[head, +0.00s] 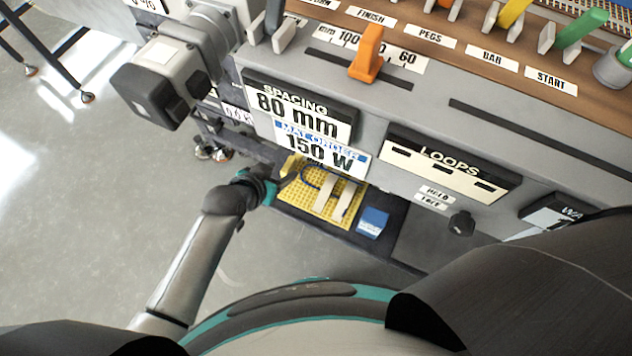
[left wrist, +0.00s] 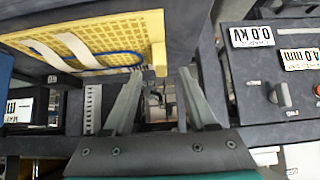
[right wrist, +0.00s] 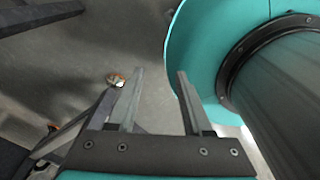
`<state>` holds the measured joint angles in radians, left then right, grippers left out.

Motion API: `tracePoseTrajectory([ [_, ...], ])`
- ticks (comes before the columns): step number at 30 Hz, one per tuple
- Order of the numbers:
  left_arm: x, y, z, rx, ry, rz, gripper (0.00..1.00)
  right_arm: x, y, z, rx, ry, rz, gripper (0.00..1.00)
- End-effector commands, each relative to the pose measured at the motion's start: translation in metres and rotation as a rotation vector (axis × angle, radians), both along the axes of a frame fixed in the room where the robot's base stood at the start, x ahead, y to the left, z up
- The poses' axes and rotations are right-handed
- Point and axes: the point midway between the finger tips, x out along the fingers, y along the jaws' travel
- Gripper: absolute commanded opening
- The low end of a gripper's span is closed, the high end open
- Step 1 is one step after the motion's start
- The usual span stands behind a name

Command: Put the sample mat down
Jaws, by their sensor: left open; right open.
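The sample mat is a yellow perforated sheet (head: 309,203) with pale strips and a blue cord on it. It lies on a dark low shelf (head: 385,243) below the machine front. In the left wrist view the yellow mat (left wrist: 110,30) shows at the upper left, with an upright yellow tab at its right end. My left gripper (head: 287,176) is at the left edge of the mat. In the left wrist view its fingers (left wrist: 157,85) are apart with nothing between them, close to the tab. My right gripper (right wrist: 160,75) is open and empty above the floor.
A blue card or box (head: 373,222) lies on the shelf right of the mat. The machine panel with the LOOPS plate (head: 450,165) overhangs behind. A grey motor block (head: 160,85) juts out at the upper left. Open floor (head: 90,220) lies to the left.

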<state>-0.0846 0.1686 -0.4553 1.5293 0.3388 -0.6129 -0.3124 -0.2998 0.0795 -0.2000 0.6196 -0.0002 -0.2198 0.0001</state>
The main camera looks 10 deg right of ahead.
Motion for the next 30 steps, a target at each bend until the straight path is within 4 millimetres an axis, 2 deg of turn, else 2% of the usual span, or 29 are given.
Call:
tracePoseTrajectory([
  [6,0.014,-0.010,-0.015,-0.002,0.000,0.001,0.57,0.000,0.000,-0.013,0.001,0.000,-0.001,0.50],
  [12,0.029,-0.020,-0.032,0.000,0.001,0.001,0.57,0.009,-0.006,-0.026,-0.006,-0.018,-0.006,0.50],
  [18,0.033,-0.023,-0.035,0.001,0.002,0.001,0.57,0.027,-0.022,-0.026,-0.025,-0.047,-0.008,0.50],
  [22,0.032,-0.023,-0.035,0.001,0.000,0.001,0.57,0.031,-0.022,-0.025,-0.026,-0.052,-0.008,0.50],
  [23,0.032,-0.023,-0.035,0.001,0.000,0.001,0.56,0.031,-0.022,-0.025,-0.026,-0.052,-0.008,0.50],
  [30,0.032,-0.023,-0.035,0.001,0.000,0.001,0.29,0.027,-0.018,-0.025,-0.021,-0.046,-0.008,0.50],
])
